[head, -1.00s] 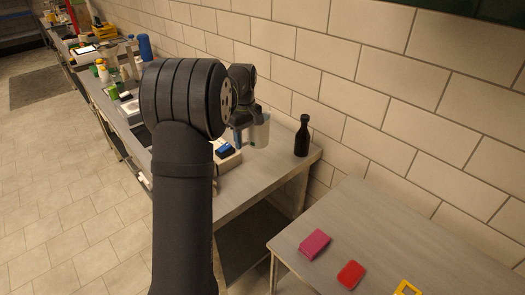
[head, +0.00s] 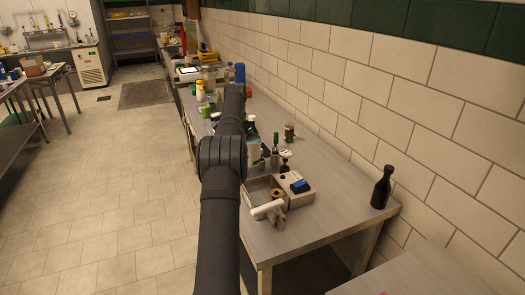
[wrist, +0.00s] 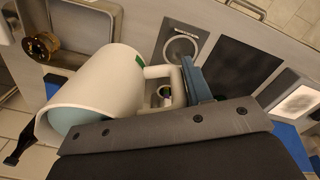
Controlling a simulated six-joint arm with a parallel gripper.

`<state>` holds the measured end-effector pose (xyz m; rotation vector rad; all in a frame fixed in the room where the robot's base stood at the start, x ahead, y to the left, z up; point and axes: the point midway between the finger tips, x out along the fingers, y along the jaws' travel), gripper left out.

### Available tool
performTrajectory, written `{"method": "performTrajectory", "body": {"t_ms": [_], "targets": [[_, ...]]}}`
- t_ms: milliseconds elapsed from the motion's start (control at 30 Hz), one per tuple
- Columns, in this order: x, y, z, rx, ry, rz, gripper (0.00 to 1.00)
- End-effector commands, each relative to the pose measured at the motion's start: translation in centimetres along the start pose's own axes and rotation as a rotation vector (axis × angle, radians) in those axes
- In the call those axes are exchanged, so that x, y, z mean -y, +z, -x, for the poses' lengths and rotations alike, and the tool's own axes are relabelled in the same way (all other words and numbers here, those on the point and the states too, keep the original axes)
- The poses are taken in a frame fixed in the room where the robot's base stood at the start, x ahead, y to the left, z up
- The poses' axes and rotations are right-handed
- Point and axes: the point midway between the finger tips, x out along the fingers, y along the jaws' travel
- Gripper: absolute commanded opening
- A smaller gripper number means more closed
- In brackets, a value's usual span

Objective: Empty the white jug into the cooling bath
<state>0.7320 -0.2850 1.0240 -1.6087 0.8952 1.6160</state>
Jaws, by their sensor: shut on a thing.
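The white jug (wrist: 118,88) fills the left of the wrist view, with its open mouth at lower left and pale blue showing inside it. My gripper (wrist: 182,78) is shut on the jug's handle (wrist: 160,71). In the head view a pale part of the jug (head: 254,150) shows just right of my arm, and the arm hides my jaws.
Small bottles (head: 276,143) and a tin (head: 290,132) stand behind. A dark bottle (head: 381,188) stands at the bench's right end, with bare bench (head: 335,180) between.

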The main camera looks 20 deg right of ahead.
Motion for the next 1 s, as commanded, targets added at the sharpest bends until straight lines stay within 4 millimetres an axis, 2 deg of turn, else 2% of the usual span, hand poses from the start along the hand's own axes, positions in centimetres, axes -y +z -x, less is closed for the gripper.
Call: {"method": "performTrajectory", "body": {"t_ms": [33,100,267,1000], "targets": [[1.1,0.4,0.0,-0.002,-0.001,-0.027,0.14],[2.1,0.9,0.0,-0.002,0.000,-0.064,0.14],[3.2,1.4,0.0,-0.002,-0.004,-0.106,0.14],[1.1,1.9,1.8,-0.026,-0.159,-0.109,0.14]]}}
